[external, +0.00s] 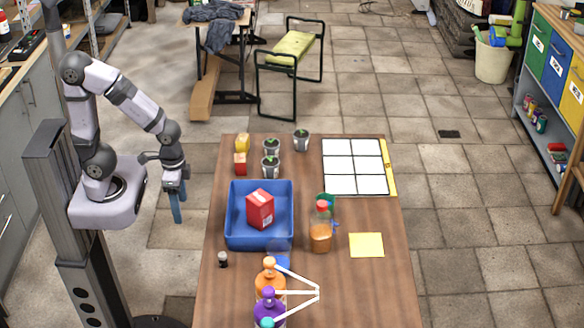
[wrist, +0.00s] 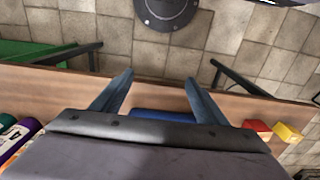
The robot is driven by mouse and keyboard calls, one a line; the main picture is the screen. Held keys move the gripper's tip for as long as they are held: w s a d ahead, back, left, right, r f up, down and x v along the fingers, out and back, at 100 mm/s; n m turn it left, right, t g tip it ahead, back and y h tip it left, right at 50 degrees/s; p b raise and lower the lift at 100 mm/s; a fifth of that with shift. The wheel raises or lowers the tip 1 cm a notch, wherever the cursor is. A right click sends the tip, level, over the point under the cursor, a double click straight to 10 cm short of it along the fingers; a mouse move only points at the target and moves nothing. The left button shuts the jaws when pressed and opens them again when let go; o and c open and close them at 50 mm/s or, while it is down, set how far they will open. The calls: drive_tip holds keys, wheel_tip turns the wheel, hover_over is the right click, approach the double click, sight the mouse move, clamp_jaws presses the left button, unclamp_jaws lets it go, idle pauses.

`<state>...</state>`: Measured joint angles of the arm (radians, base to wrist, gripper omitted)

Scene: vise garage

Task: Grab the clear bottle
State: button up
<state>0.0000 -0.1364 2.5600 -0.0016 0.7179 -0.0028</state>
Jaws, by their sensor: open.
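A clear bottle (external: 320,237) with orange-brown liquid in its lower part and a red cap stands upright on the wooden table (external: 355,290), right of the blue tray. A green and blue thing is partly hidden behind it. My gripper (external: 177,207) hangs left of the table, fingers down, well away from the bottle. In the wrist view my gripper (wrist: 157,95) is open with nothing between its fingers. The clear bottle cannot be made out there.
The blue tray (external: 235,239) holds a red carton (external: 260,208) and lies between my gripper and the bottle. Orange (external: 271,281) and purple (external: 267,306) bottles stand by a white rack (external: 304,292). Potted plants (external: 271,166) and a white grid (external: 355,167) are farther back. A yellow note (external: 366,245) lies right.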

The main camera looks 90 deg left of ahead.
drive_tip(key=c, duration=0.5)
drive_tip(key=shift+c, duration=0.2)
drive_tip(key=shift+d, duration=0.1)
